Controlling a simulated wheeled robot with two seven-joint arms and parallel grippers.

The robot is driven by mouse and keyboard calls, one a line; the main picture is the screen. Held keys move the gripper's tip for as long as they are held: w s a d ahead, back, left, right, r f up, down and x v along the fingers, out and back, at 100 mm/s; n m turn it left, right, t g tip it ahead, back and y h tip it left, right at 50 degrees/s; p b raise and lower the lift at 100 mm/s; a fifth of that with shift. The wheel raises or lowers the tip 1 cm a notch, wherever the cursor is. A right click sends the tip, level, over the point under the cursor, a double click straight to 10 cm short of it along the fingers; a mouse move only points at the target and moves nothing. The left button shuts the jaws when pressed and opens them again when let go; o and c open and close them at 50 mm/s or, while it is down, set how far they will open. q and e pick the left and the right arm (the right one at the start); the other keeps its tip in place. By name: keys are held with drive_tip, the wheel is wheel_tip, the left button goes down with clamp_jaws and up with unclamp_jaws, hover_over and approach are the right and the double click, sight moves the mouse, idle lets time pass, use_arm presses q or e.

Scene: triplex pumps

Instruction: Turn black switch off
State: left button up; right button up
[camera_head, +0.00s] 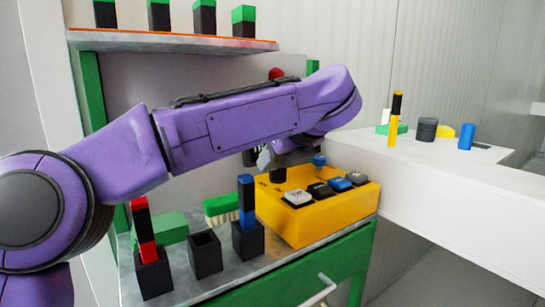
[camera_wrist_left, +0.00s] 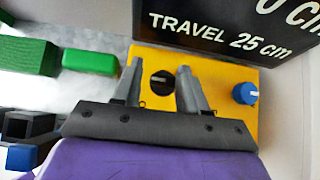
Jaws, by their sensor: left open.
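The yellow control box (camera_head: 318,221) stands on the grey worktop, with a row of white, black, blue and grey buttons along its front. A black round switch with a pale line (camera_wrist_left: 162,83) is on the yellow face in the left wrist view; it also shows under my gripper in the head view (camera_head: 278,175). A blue knob (camera_wrist_left: 245,93) is to its right. My left gripper (camera_wrist_left: 158,70) is open, its two fingers on either side of the black switch in the picture. I cannot tell whether they touch it. My right gripper is not in view.
Black holders (camera_head: 205,254) with red and blue-topped pieces stand left of the box, beside a green brush (camera_head: 222,207). A black sign (camera_wrist_left: 235,25) fills the top right of the wrist view. A white counter (camera_head: 435,170) with small objects is to the right.

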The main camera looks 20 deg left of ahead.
use_arm(q)
drive_tip(key=shift+s+d+f, duration=0.1)
drive_tip(key=shift+d+f, duration=0.15)
drive_tip(key=shift+f, duration=0.3)
drive_tip(key=shift+d+f, duration=0.25)
drive_tip(key=shift+f, duration=0.3)
drive_tip(key=v, duration=0.2)
drive_tip(key=p+v, duration=0.1)
drive_tip(key=v, duration=0.1)
drive_tip(key=w+v, duration=0.1)
drive_tip(key=v, duration=0.1)
drive_tip(key=shift+r+p, duration=0.3)
drive_tip(key=shift+r, duration=0.1)
drive_tip(key=s+r, duration=0.1)
drive_tip(key=s+d+r, duration=0.1)
drive_tip(key=r, duration=0.1)
drive_tip(key=s+r+p, duration=0.1)
drive_tip(key=shift+d+r, duration=0.2)
drive_tip(key=shift+d, duration=0.1)
drive_tip(key=shift+a, duration=0.1)
